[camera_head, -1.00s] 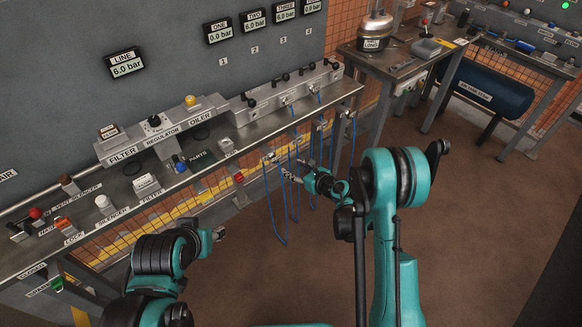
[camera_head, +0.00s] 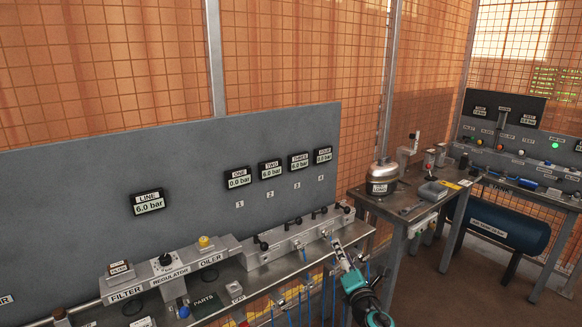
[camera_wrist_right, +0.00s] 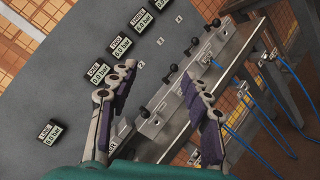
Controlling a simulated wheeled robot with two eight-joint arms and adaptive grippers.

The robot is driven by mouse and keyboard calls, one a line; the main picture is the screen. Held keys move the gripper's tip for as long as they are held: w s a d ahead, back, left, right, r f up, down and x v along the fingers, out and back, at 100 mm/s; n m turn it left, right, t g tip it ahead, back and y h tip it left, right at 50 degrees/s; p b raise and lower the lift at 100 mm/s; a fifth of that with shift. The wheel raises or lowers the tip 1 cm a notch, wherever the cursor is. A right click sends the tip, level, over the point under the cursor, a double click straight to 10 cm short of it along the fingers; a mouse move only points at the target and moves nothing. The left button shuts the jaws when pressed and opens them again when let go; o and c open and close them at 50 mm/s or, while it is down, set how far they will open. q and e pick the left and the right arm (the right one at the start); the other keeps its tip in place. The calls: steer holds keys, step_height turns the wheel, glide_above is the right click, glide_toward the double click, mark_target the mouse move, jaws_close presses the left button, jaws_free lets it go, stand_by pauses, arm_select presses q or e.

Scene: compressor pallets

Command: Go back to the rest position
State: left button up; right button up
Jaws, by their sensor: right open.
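My right gripper (camera_head: 340,250) is at the lower middle of the head view, in front of the bench's valve manifold (camera_head: 292,238). In the right wrist view its two fingers (camera_wrist_right: 160,80) are spread apart with nothing between them. Behind them are the manifold with black levers (camera_wrist_right: 158,108) and the grey panel (camera_wrist_right: 60,85). I cannot tell the exact gap between the fingers and the manifold. My left gripper is not in view.
Blue hoses (camera_head: 306,290) hang below the manifold. The regulator block (camera_head: 168,270) is on the bench at left. A side table (camera_head: 415,205) with a metal pot (camera_head: 383,176) and a dark tank (camera_head: 505,227) stand at right. Brown floor shows at lower right.

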steer(key=s+d+r+m+g+h, duration=0.2)
steer(key=s+d+m+g+h, duration=0.3)
steer(key=s+d+m, duration=0.7)
steer(key=s+a+f+m+g+y, duration=0.1)
steer(key=s+a+f+m+g, duration=0.2)
steer(key=s+f+m, duration=0.3)
steer(key=s+a+f+m+g+y, duration=0.1)
steer(key=s+a+f+m+g, duration=0.2)
steer(key=s, duration=1.2)
step_height(320, 180, down, 3)
steer(key=a+m, duration=0.3)
steer(key=m, duration=0.1)
steer(key=shift+s+m, duration=0.2)
steer(key=shift+m, duration=0.2)
